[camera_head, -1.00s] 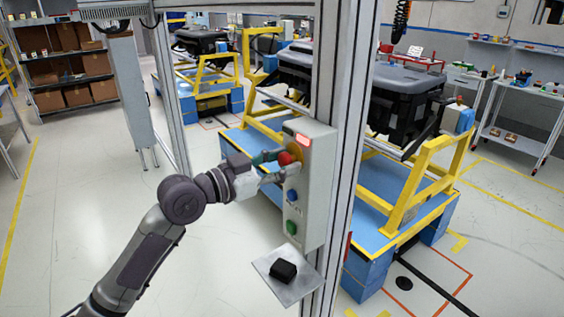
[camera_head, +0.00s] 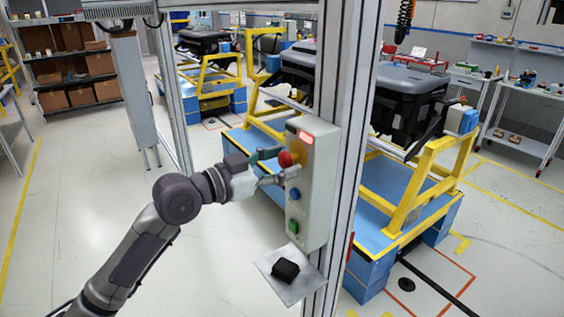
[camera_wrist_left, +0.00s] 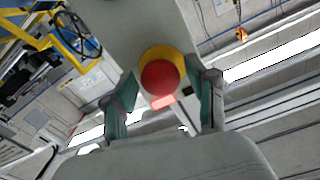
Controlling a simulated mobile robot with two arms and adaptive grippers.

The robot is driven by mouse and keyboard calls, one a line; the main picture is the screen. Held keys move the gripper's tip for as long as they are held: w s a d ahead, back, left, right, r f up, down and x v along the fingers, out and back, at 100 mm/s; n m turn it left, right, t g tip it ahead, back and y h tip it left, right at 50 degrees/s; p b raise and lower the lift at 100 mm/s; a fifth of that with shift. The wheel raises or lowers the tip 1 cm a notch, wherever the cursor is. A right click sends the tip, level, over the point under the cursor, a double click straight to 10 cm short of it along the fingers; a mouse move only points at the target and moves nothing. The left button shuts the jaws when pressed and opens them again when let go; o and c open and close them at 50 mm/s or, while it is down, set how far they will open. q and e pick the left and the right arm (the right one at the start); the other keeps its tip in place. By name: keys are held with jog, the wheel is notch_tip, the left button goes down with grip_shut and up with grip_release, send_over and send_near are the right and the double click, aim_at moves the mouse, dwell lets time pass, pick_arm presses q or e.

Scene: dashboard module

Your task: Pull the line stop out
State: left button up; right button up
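The line stop is a round red button (camera_head: 285,159) with a yellow collar near the top of a grey control box (camera_head: 316,190). It also shows in the left wrist view as a red button (camera_wrist_left: 161,77) on its yellow ring. My left gripper (camera_head: 273,167) is in front of the button. In the left wrist view its two fingers (camera_wrist_left: 166,103) are spread on either side of the button, with a visible gap to each side. Nothing is held. My right gripper is not in view.
Below the line stop the box has a blue button (camera_head: 294,194) and a green button (camera_head: 293,226), and a red light (camera_head: 306,137) glows above. A tilted plate (camera_head: 290,287) with a black object (camera_head: 285,271) is below. A metal post (camera_head: 347,150) stands beside the box.

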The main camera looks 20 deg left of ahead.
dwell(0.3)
pick_arm(q)
jog(key=v, duration=1.2)
